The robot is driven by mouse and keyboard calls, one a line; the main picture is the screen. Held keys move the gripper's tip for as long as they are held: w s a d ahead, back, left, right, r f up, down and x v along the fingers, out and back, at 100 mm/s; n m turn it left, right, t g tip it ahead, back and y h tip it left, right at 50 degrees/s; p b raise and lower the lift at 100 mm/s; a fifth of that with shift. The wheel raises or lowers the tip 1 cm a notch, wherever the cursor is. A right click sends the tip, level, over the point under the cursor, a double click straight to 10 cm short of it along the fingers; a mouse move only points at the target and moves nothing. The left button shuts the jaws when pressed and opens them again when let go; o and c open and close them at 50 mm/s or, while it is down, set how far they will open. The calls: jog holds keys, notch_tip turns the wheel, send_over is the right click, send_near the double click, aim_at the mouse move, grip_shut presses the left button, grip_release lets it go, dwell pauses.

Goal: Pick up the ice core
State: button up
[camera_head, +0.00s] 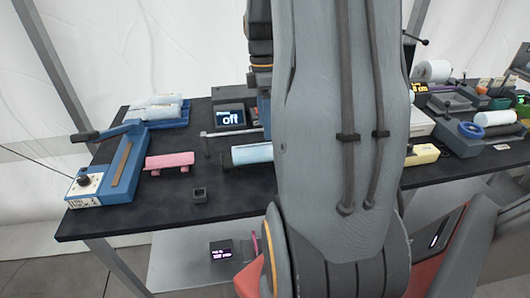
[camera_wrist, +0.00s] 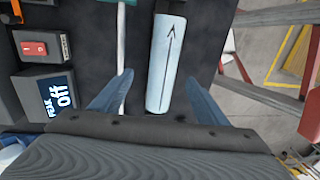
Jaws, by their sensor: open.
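The ice core (camera_head: 252,154), a pale blue cylinder, lies on the dark table left of my arm, its right end hidden behind the arm. In the wrist view the ice core (camera_wrist: 167,60) lies lengthwise with a black arrow on it. My gripper (camera_wrist: 159,76) is open, with one blue finger on each side of the core's near end. I see gaps between the fingers and the core; whether the fingers are level with it I cannot tell.
A display box reading "off" (camera_head: 229,117) stands behind the core, with a thin metal bar (camera_head: 225,133) between. A pink block (camera_head: 169,161), a small dark square holder (camera_head: 199,195) and a blue lever device (camera_head: 113,170) are to the left. Wrapped pieces lie on a blue tray (camera_head: 172,122).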

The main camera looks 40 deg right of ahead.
aim_at(265, 144)
jog(key=f+p, duration=0.1)
jog(key=f, duration=0.1)
jog(key=s+f, duration=0.1)
jog(key=f, duration=0.1)
jog(key=a+f+p, duration=0.1)
jog(key=f, duration=0.1)
jog(key=shift+s+f+p, duration=0.25)
jog(key=shift+p, duration=0.05)
jog(key=shift+f, duration=0.5)
jog(key=c, duration=1.6)
jog(key=shift+o, duration=0.2)
jog(key=shift+w+r, duration=0.1)
jog(key=shift+r, duration=0.05)
